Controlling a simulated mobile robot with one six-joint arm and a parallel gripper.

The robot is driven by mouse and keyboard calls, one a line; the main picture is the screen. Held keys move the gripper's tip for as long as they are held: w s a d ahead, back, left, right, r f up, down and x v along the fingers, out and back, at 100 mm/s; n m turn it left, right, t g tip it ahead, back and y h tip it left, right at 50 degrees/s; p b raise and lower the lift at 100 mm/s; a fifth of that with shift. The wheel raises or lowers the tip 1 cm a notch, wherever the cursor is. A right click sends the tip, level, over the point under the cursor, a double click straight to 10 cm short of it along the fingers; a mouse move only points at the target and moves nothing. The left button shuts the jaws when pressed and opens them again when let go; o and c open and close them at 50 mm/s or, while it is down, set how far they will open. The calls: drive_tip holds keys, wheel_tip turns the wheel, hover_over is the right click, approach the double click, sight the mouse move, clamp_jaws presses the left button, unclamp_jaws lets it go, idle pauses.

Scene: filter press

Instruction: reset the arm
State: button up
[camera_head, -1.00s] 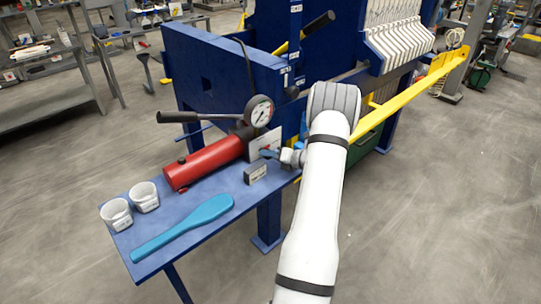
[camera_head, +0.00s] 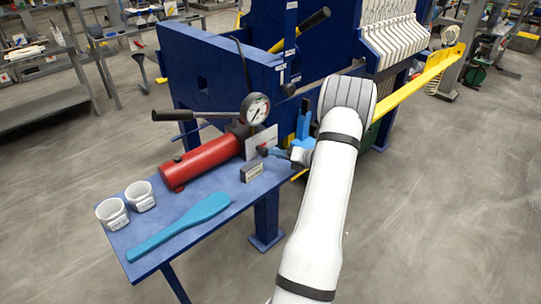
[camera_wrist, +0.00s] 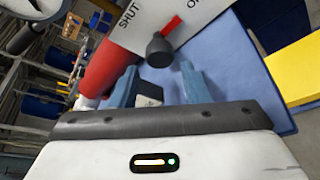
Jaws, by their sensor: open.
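My white arm reaches up from the bottom of the head view and bends at a grey joint. My gripper (camera_wrist: 165,88) shows in the wrist view with its two blue fingers apart and nothing between them. Just beyond the fingertips is a dark round knob (camera_wrist: 159,50) with a red pointer, on a white plate (camera_wrist: 150,20) lettered "SHUT" and partly "O". In the head view the plate (camera_head: 262,141) stands beside the red pump cylinder (camera_head: 203,160). Part of the gripper is hidden behind the arm there.
The blue bench (camera_head: 200,240) holds two white cups (camera_head: 140,196), a blue paddle (camera_head: 180,227) and a small dark labelled block (camera_head: 252,170). A gauge (camera_head: 256,108) rises above the pump. The blue press frame (camera_head: 220,75) and yellow rail (camera_head: 425,72) stand behind. The right floor is clear.

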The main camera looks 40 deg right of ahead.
drive_tip(key=shift+v, duration=1.25)
drive_tip(key=s+a+r+n+g+y, duration=0.1)
drive_tip(key=a+r+n+g, duration=0.45)
drive_tip(key=a+n, duration=0.55)
drive_tip(key=s+a+r+n+g+y, duration=0.2)
drive_tip(key=a+r+n+g, duration=0.35)
drive_tip(key=a, duration=1.05)
drive_tip(key=s+a+r+n+h, duration=0.3)
drive_tip(key=s+n, duration=0.6)
drive_tip(key=n, duration=0.3)
drive_tip(key=s+a+r+n+h, duration=0.3)
drive_tip(key=s+a+n+h, duration=0.2)
drive_tip(key=n, duration=0.8)
drive_tip(key=s+a, duration=0.3)
drive_tip(key=shift+s, duration=0.4)
